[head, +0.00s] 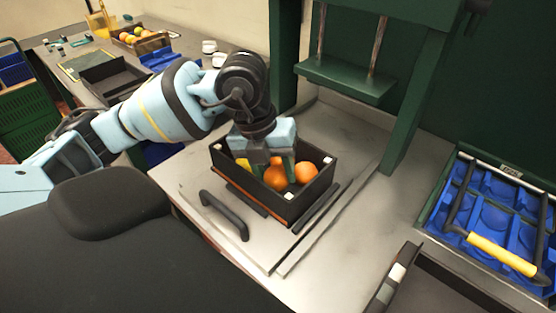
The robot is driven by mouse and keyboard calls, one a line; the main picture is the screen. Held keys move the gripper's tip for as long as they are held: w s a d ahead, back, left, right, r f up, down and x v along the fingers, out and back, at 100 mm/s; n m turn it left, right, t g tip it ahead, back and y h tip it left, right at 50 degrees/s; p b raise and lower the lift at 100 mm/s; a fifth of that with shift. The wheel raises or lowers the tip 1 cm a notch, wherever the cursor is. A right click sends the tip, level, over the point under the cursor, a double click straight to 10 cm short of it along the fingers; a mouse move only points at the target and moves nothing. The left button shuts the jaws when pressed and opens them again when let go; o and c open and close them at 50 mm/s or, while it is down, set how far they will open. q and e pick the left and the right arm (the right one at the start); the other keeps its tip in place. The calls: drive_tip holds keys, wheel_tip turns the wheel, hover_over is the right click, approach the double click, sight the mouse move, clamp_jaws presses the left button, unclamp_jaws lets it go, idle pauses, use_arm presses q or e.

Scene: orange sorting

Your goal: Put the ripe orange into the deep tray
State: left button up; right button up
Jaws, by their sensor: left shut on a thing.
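A yellow fruit (243,164) shows at the left, partly behind the gripper. My right gripper is not in view.
A dark handle (225,216) stands in front of the tray. A blue moulded crate (490,215) with a yellow-gripped bar is at the right. The green press plate (345,80) hangs behind the tray. A fruit box (140,38) and an empty black tray (112,78) are at the back left.

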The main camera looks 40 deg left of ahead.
use_arm(q)
drive_tip(key=shift+f+b, duration=0.4)
drive_tip(key=shift+f, duration=0.8)
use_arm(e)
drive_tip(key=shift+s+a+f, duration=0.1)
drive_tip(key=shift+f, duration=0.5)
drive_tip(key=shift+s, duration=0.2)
use_arm(q)
drive_tip(key=o, duration=1.1)
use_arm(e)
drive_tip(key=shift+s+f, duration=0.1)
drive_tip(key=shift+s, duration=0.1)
